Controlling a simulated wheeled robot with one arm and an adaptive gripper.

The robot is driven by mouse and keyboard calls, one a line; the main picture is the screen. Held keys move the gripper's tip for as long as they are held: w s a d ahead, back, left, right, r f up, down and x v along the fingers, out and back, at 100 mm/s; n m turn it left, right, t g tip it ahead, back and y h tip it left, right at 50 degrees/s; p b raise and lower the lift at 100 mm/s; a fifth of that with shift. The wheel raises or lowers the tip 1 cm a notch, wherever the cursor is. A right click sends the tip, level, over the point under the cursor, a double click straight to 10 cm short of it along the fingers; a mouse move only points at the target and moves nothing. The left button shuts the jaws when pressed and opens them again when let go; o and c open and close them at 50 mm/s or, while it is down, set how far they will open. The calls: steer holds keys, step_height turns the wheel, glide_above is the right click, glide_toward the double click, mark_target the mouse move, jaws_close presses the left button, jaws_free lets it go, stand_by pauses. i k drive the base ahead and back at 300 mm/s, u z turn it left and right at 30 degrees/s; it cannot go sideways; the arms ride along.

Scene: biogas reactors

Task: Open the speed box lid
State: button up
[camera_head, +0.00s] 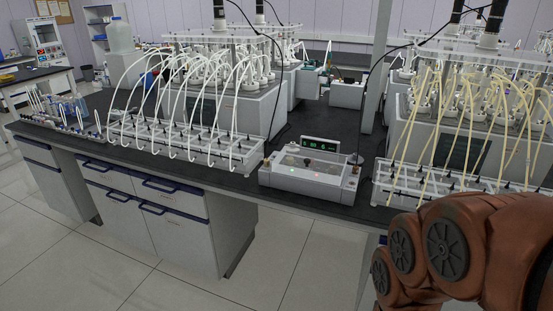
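The speed box (335,190) is a low grey-white control box on the dark bench top, right of the picture's middle and close to the bench's front edge. A small display (319,145) with green characters stands at its back. Small knobs and red and green lights show on its top. A flat, clear-looking cover seems to lie over the top, but its edges are too small to tell exactly. My orange-brown arm fills the lower right, to the right of and in front of the box. My gripper is out of the picture.
A white tube rack (180,141) stands left of the box, and another rack (450,190) stands close on its right. Reactor units with white and yellowish tubes stand behind. Black cables and a grey post rise near the box. The floor in front (290,265) is clear.

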mark_target(334, 180)
steer(key=u, duration=0.45)
steer(key=i, duration=1.15)
steer(key=z, duration=0.7)
